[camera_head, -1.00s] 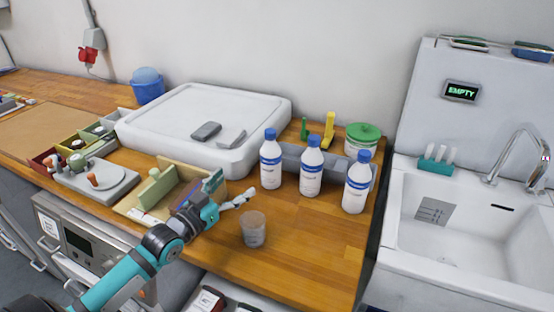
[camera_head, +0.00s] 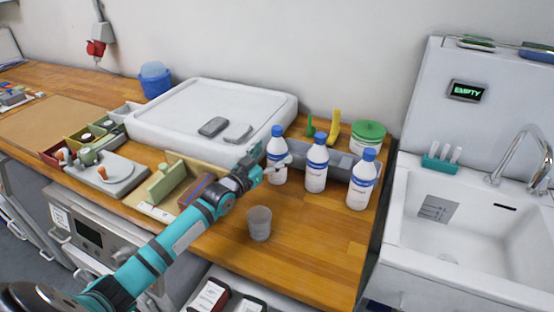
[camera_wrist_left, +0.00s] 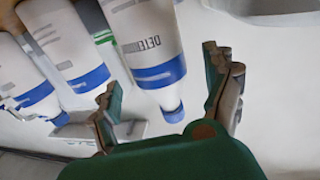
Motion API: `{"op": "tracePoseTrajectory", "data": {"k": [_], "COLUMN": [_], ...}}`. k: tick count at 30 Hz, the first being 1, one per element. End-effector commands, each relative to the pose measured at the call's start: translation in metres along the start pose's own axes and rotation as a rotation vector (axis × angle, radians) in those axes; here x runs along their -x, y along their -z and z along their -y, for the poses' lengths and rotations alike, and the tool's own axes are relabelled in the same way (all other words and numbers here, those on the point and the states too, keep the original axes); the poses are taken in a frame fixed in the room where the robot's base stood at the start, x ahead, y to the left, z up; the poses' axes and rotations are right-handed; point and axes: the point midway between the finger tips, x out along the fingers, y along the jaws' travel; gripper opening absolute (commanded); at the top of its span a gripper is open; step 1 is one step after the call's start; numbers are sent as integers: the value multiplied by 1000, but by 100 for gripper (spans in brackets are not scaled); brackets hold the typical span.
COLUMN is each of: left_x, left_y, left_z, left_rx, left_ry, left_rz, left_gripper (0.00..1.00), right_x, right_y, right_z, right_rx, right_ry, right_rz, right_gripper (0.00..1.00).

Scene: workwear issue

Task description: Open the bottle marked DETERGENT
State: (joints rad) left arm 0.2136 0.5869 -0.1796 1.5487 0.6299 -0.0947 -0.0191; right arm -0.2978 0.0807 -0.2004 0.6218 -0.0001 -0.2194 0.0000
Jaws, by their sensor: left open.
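Three white bottles with blue caps and blue bands stand in a row on the wooden worktop. The left bottle (camera_head: 277,148) has my left gripper (camera_head: 274,166) at its side, partly covering it. In the left wrist view the bottle with lettering beginning "DETE" (camera_wrist_left: 148,42) lies between the open fingers of my left gripper (camera_wrist_left: 168,82), its blue cap pointing towards the palm. I cannot tell whether the fingers touch it. The middle bottle (camera_head: 316,170) and right bottle (camera_head: 361,185) stand apart to the right; their labels are unreadable in the head view. My right gripper is not in view.
A grey cup (camera_head: 259,224) stands in front of the bottles. A grey bin (camera_head: 338,160) and green-lidded tub (camera_head: 368,134) are behind them. A white raised tray (camera_head: 165,128) is left, the sink (camera_head: 470,215) right. The front right worktop is clear.

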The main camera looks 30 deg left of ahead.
Motion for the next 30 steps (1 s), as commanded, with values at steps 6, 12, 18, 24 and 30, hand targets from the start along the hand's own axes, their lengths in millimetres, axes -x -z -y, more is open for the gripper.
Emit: {"op": "tracePoseTrajectory", "data": {"k": [6, 12, 18, 24, 30], "left_x": [-27, -30, -30, -30, -30], "left_y": [1, 0, 0, 0, 0], "left_z": [0, 0, 0, 0, 0], "left_rx": [0, -1, 0, 0, 0], "left_ry": [0, 0, 0, 0, 0], "left_rz": [-1, 0, -1, -1, -1], "left_gripper": [84, 84, 70, 44, 18], "right_x": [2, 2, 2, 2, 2], "right_y": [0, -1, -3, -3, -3], "right_z": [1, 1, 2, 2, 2], "right_rx": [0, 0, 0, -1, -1], "right_ry": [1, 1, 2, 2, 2], "right_rz": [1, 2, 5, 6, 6], "right_gripper": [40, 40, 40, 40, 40]}}
